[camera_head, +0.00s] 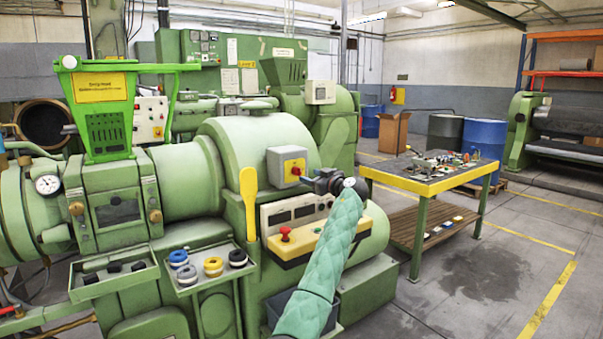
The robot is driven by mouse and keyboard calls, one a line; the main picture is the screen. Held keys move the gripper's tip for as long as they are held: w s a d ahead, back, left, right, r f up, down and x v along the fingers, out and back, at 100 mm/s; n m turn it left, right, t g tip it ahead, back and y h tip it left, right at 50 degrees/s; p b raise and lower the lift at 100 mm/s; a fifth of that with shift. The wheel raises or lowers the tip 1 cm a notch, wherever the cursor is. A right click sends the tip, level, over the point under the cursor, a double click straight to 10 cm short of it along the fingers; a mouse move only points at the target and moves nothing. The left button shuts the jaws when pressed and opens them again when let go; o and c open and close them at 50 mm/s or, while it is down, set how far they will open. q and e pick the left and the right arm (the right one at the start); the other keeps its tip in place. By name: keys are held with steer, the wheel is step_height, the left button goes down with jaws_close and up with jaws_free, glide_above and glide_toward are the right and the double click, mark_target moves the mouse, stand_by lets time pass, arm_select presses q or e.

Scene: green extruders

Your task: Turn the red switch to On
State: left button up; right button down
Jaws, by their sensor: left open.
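The red switch (295,171) is a small red rotary knob on a yellow plate. The plate is on the front of a grey box (274,168) on the side of the green extruder (240,140). My left gripper (308,181) is open, its dark fingers just right of and slightly below the switch. Whether the fingers touch the knob cannot be told. The switch's markings are too small to read. My right gripper is not in view.
Below the switch is a control panel (297,214) with a red mushroom button (286,234). A yellow lever (249,204) stands to its left. Trays with tape rolls (213,266) jut out at the front. A yellow-edged table (430,187) with parts stands right; the floor there is open.

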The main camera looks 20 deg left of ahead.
mark_target(298, 172)
arm_select(q)
steer(key=p+x, duration=0.1)
steer(key=x, duration=0.4)
steer(key=shift+w+a+f, duration=0.1)
steer(key=shift+a+f, duration=0.05)
steer(key=shift+a, duration=0.05)
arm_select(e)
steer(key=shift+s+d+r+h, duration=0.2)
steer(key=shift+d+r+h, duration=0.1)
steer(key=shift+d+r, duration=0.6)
arm_select(q)
steer(key=shift+c, duration=0.2)
steer(key=c, duration=0.9)
